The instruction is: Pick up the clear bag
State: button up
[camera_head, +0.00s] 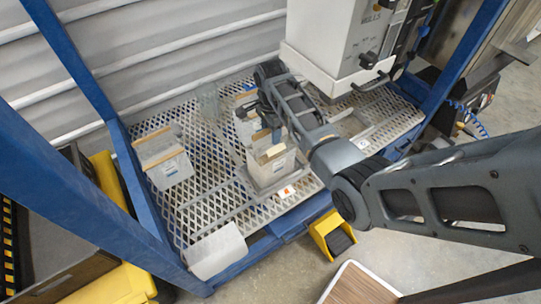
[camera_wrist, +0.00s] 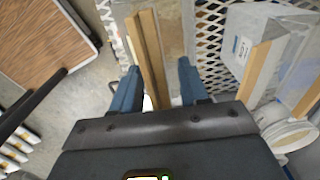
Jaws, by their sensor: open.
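A clear bag (camera_head: 270,170) with tan strips along its top stands upright in a tray on the metal mesh deck, in the middle of the head view. My gripper (camera_head: 270,118) is above its top edge, with the fingertips partly hidden by my wrist. In the wrist view my gripper (camera_wrist: 158,82) is open, its two blue fingers on either side of the tan strips (camera_wrist: 148,50). The bag's clear body shows beside the strips; whether a finger touches it I cannot tell. Similar bags stand at the left (camera_head: 166,158) and just behind (camera_head: 245,118).
A white hopper machine (camera_head: 330,45) stands at the back right of the mesh deck (camera_head: 205,205). Blue frame posts (camera_head: 80,70) rise at the sides. A pale sheet or bag (camera_head: 216,250) lies at the front left corner. A wood-topped surface (camera_head: 360,285) is at the front.

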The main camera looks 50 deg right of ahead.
grip_shut()
dwell(0.3)
dwell(1.1)
